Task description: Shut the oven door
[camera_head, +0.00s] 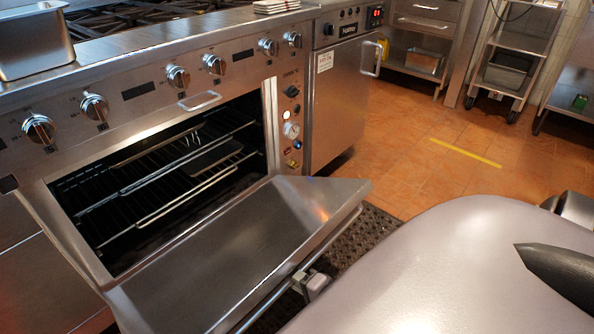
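The oven door (215,255) is hinged along its lower edge and hangs open, tilted outward and down from the oven (165,185). Its bar handle (270,300) runs along the door's outer edge. A small pale block sits at the middle of the handle; I cannot tell whether it is a gripper tip or a bracket. A large pale part of my own body covers the lower right and hides what lies behind it. A dark pointed piece, probably mine, enters from the right edge. Neither gripper can be clearly made out.
Wire racks (175,180) and a dark flat tray lie inside the oven. Knobs (178,77) line the front panel. A steel cabinet (340,95) stands to the right. A dark perforated mat (370,235) lies by the door. The orange tiled floor (430,150) is clear beyond it.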

